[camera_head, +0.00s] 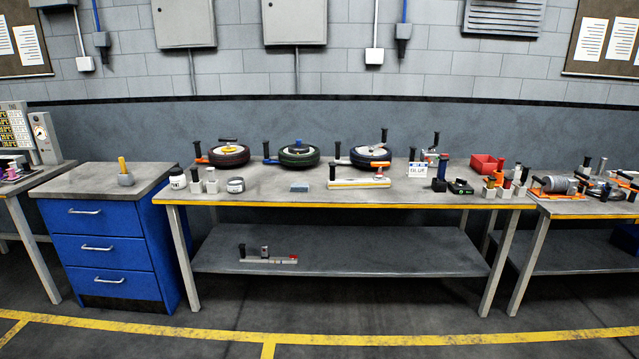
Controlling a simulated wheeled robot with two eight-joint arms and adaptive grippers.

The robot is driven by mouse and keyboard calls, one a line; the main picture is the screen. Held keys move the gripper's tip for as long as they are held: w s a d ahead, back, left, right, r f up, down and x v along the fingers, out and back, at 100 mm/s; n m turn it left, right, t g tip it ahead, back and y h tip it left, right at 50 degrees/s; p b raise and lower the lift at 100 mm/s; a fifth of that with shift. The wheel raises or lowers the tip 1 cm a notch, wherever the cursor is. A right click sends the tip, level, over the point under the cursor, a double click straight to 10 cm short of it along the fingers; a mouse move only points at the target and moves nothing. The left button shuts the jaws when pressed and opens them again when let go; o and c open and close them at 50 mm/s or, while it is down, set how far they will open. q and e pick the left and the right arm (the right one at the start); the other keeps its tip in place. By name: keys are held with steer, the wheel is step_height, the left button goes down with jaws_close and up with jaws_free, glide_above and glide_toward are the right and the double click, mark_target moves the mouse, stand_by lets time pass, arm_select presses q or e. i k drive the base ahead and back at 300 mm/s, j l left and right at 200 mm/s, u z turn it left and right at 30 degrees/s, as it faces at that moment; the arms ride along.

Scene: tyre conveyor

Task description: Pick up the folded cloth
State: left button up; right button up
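A small flat blue-grey piece (299,188), which looks like the folded cloth, lies near the front edge of the middle workbench (270,194). It is too small to make out its folds. Nothing lies on it, and bare bench surrounds it. Neither my left nor my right gripper shows in the head view.
Left of the cloth stand a grey tin (236,186) and a white jar (178,180). Right of it lies a long pale tool (358,184) with a black upright handle. Floor in front is clear.

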mark_target(294, 186)
steer(key=i, duration=2.4)
